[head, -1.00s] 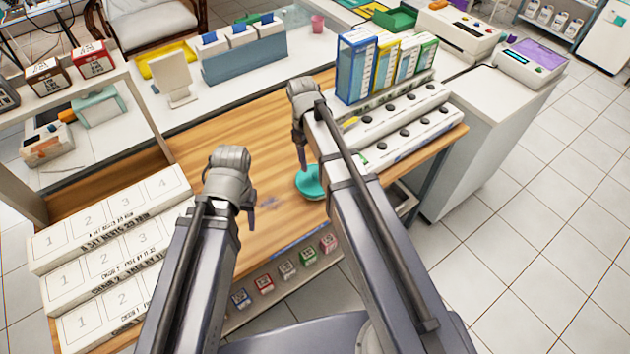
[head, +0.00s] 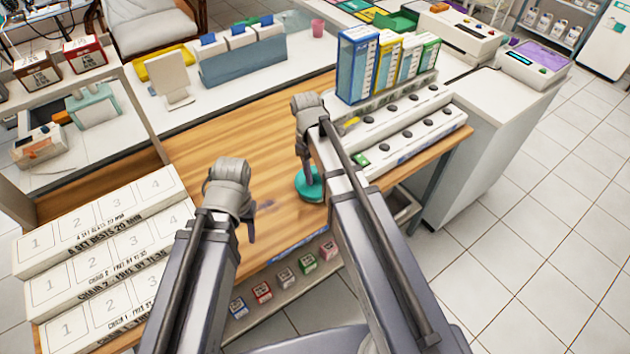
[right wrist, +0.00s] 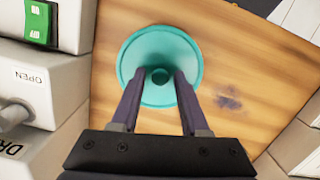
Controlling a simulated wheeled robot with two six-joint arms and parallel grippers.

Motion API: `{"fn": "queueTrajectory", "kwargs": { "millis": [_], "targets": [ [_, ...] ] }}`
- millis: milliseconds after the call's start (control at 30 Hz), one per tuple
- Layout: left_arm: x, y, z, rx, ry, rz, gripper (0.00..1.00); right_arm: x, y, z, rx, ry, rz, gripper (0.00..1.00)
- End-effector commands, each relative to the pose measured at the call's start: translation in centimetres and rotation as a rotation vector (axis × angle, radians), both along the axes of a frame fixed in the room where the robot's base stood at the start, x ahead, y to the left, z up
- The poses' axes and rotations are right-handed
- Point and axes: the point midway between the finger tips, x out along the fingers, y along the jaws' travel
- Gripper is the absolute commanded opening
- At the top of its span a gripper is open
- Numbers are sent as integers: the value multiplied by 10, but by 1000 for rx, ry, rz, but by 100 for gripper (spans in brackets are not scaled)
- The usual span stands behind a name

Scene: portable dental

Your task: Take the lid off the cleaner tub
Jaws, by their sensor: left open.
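The cleaner tub shows as a round teal lid (head: 311,190) on the wooden table, left of the white holder blocks. In the right wrist view the teal lid (right wrist: 190,62) has a small round knob (right wrist: 160,75) at its centre. The tub body under the lid is hidden. My right gripper (right wrist: 159,76) is open, pointing down over the lid, its fingertips on either side of the knob with a gap to each. My left gripper (head: 250,238) hangs empty and open near the table's front edge, left of the lid.
White holder blocks with black knobs (head: 408,135) and tall coloured boxes (head: 358,65) stand right of the lid. Numbered white trays (head: 95,265) fill the left side. Small coloured boxes (head: 285,277) sit below the front edge. The wooden table (head: 240,130) behind the grippers is clear.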

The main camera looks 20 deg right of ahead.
Motion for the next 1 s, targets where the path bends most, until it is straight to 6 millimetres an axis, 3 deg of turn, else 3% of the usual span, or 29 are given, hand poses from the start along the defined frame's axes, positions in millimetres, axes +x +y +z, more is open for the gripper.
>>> {"fn": "queueTrajectory", "kwargs": {
  "millis": [33, 367, 1000],
  "targets": [
    [0, 0, 0, 0, 0, 0, 50, 0, 0, 0, 0, 0, 0, 38],
    [0, 0, 0, 0, 0, 0, 50, 0, 0, 0, 0, 0, 0, 1],
    [0, 0, 5, 0, 0, 0, 50, 0, 0, 5, 0, 0, 0, 0]
  ]
}}
